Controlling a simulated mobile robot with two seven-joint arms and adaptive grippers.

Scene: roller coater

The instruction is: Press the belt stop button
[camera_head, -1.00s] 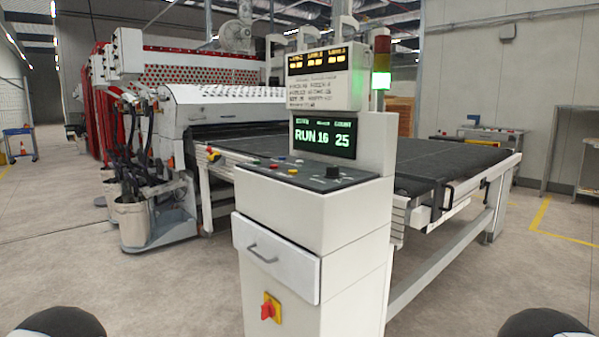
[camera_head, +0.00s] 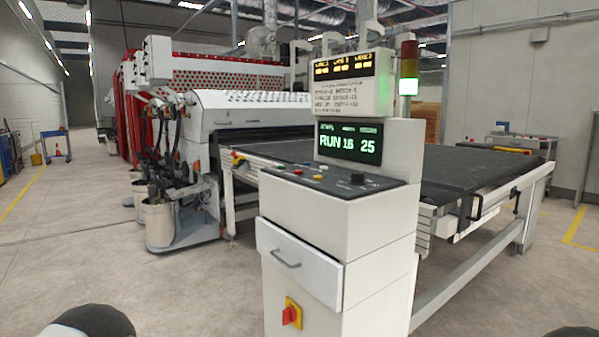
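A white control console (camera_head: 310,236) stands in front of me at the middle right. Its sloped dark panel (camera_head: 350,188) carries several small coloured buttons, including a red one (camera_head: 298,171), and a black knob (camera_head: 344,180). I cannot read the button labels, so I cannot tell which is the belt stop. The screen (camera_head: 348,142) above reads RUN 16 25 in green. A red rotary switch (camera_head: 291,315) on a yellow plate sits low on the console front. Neither gripper is in view; only dark rounded parts of mine show at the bottom corners.
A wide dark conveyor belt (camera_head: 470,168) runs behind the console. The roller coater (camera_head: 250,112) stands behind at left, with buckets (camera_head: 160,222) beside it. A signal tower (camera_head: 409,75) shows green. A drawer (camera_head: 298,262) juts from the console.

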